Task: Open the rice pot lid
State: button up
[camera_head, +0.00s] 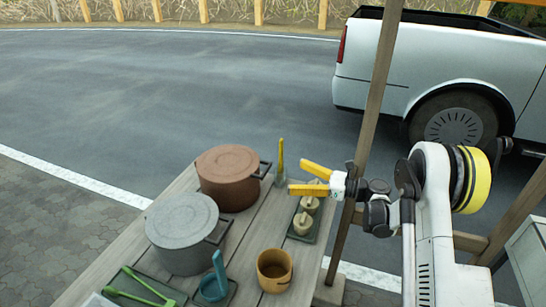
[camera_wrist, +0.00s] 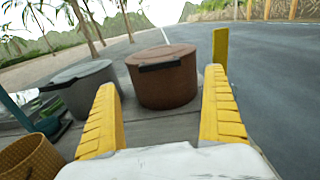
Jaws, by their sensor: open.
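A reddish-brown lidded pot (camera_head: 228,192) stands at the far end of the wooden table, with a dark handle on its right side. Its lid (camera_head: 226,160) is on. A grey lidded pot (camera_head: 182,251) stands nearer, also covered by its lid (camera_head: 182,218). I cannot tell which one is the rice pot. My gripper (camera_head: 296,178) is open and empty, to the right of the brown pot and apart from it. In the wrist view, the brown pot (camera_wrist: 164,85) shows beyond and between the yellow fingers, its handle facing me. The grey pot (camera_wrist: 85,90) is at left.
An upright yellow piece (camera_head: 281,158) stands right of the brown pot. A dark tray (camera_head: 294,237) holds small pale items. A tan cup (camera_head: 274,270), a teal piece (camera_head: 214,284) and green tongs (camera_head: 142,288) lie nearer.

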aim_at(268, 170)
jog(key=b+x, duration=0.3)
jog(key=x, duration=0.6)
jog(key=shift+s+a+f, duration=0.15)
jog(key=shift+a, duration=0.05)
jog(key=shift+x, duration=0.75)
jog(key=c, duration=1.4)
